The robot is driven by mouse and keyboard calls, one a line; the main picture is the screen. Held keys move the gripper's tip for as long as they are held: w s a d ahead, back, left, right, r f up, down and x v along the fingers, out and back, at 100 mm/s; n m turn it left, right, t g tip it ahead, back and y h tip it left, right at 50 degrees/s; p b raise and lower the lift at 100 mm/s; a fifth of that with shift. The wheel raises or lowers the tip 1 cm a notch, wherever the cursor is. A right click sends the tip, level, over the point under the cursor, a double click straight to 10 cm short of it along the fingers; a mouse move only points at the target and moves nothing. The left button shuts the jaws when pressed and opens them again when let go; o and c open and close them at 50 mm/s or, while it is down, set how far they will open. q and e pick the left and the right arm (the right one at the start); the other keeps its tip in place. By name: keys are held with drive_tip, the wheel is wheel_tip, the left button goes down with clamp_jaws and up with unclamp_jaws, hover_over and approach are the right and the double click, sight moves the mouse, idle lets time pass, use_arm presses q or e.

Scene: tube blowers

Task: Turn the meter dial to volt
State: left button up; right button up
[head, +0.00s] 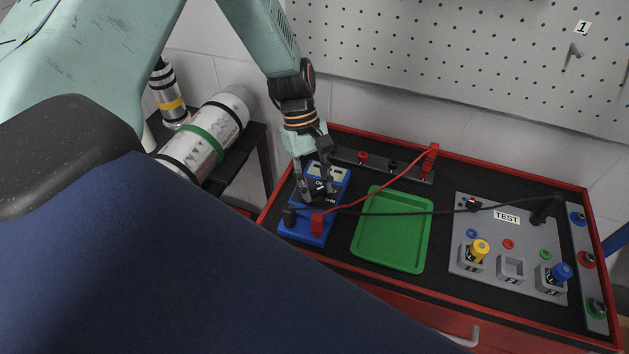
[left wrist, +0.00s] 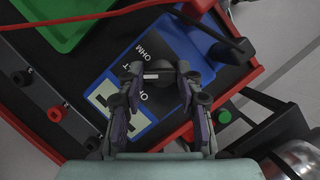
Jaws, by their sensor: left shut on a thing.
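The blue meter (head: 309,228) lies on the black bench top, with a pale display, a black face and a dark dial (left wrist: 162,88). My left gripper (head: 318,194) reaches down over the meter face and is shut on the dial. In the left wrist view, the fingers of the left gripper (left wrist: 160,72) sit on both sides of the dial. A white mark on the dial faces the labels, near the partly covered middle label, between OHM and OFF. The fingers hide part of the lettering, so the exact setting is hard to read. My right gripper is not in view.
A red plug (head: 317,224) and a black plug (head: 289,215) stand in the meter, with leads crossing the bench. A green tray (head: 392,232) lies right of it. A grey TEST panel (head: 490,257) is further right. A pegboard (head: 450,60) stands behind.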

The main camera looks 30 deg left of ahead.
use_arm(q)
drive_tip(key=shift+m, duration=0.5)
drive_tip(key=o, duration=1.1)
drive_tip(key=shift+d, duration=0.1)
drive_tip(key=shift+o, duration=0.2)
drive_tip(key=v, duration=1.2)
drive_tip(key=shift+w, duration=0.25)
drive_tip(key=shift+d, duration=0.1)
